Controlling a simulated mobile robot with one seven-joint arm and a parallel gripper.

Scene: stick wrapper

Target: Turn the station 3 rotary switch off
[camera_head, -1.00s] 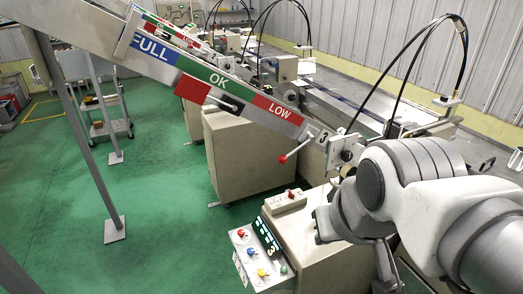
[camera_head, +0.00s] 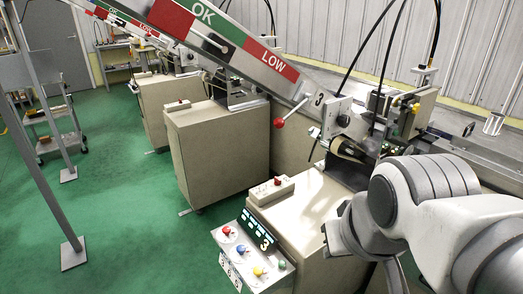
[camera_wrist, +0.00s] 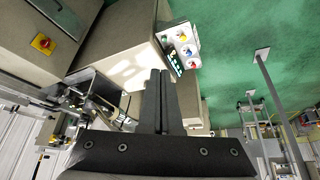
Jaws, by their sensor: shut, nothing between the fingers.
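My gripper (camera_wrist: 160,73) shows in the wrist view with its two dark fingers shut together and empty. A red rotary switch on a yellow plate (camera_wrist: 43,43) is on a grey cabinet face at the upper left of the wrist view, well apart from the fingers. I cannot tell its station or its exact setting. In the head view, the station numbered 3 has a control panel (camera_head: 252,251) with red, blue, yellow and green knobs and a lit display. The panel also shows beyond my fingertips in the wrist view (camera_wrist: 178,47). My fingers are not clear in the head view.
A beige cabinet (camera_head: 310,225) stands behind the panel, with a small box with a red button (camera_head: 271,188) on top. A sloped chute marked OK and LOW (camera_head: 240,50) and a red-knobbed lever (camera_head: 279,122) are above. Green floor (camera_head: 130,235) is open at left.

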